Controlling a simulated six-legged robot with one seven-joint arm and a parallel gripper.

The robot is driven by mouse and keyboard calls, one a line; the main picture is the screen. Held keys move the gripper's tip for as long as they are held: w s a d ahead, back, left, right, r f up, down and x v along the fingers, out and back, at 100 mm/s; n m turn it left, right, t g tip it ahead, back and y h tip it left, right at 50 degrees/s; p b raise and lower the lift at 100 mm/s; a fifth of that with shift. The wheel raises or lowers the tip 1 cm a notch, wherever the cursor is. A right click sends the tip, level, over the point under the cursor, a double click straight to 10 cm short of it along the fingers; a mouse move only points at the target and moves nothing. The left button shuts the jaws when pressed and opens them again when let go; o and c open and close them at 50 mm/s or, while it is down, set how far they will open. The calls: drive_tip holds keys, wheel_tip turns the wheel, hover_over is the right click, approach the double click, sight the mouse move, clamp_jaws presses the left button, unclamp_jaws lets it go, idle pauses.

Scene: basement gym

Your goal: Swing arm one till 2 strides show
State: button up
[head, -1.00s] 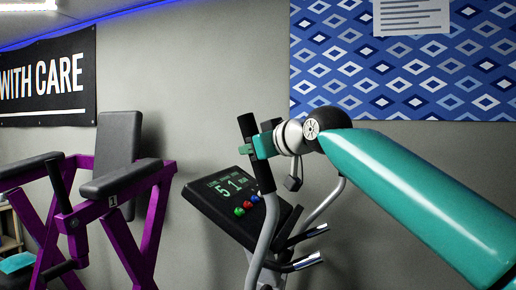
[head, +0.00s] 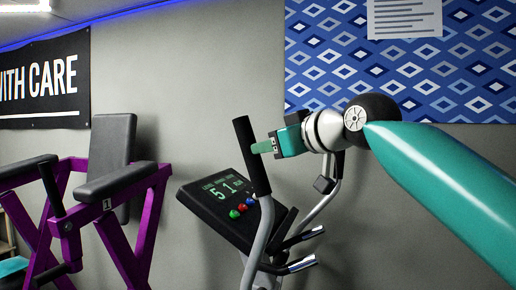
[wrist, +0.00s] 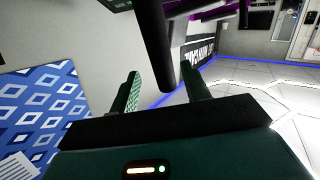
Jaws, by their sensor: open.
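An elliptical trainer stands at the centre of the head view. Its tilted black console (head: 218,212) shows large green digits 5 and 1; the smaller lettering is hard to read. The near swing arm is a grey pole (head: 262,235) with a black grip (head: 250,155). The other swing arm (head: 322,205) is behind, its top partly hidden by my wrist. My gripper (head: 264,147) is open at the near grip, one finger overlapping it in the head view. In the wrist view, the black grip (wrist: 162,45) shows between my two spread fingers (wrist: 163,92); contact cannot be told.
Fixed handles (head: 290,265) stick out below the console. A blue patterned panel (head: 300,75) hangs on the wall behind my arm. Tiled floor (wrist: 240,90) is open in the wrist view.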

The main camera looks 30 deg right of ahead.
drive_tip(key=v, duration=0.5)
idle(0.4)
drive_tip(key=s+a+f+g, duration=0.1)
drive_tip(key=a+f+g, duration=0.1)
drive_tip(key=a+f, duration=0.6)
drive_tip(key=s+a+f+m+g, duration=0.1)
drive_tip(key=a+f+g, duration=0.25)
drive_tip(key=f, duration=0.85)
drive_tip(key=s+a+f+g, duration=0.1)
drive_tip(key=a+f+g, duration=0.1)
drive_tip(key=a+f, duration=0.6)
drive_tip(key=s+f+m+g, duration=0.1)
drive_tip(key=s+f, duration=0.1)
drive_tip(key=f, duration=0.5)
drive_tip(key=s+f+g, duration=0.1)
drive_tip(key=s+f, duration=0.1)
drive_tip(key=f, duration=0.6)
drive_tip(key=shift+s+m+h, duration=0.25)
drive_tip(key=shift+m+h, duration=0.15)
drive_tip(key=shift+a+g, duration=0.15)
drive_tip(key=shift+g, duration=0.1)
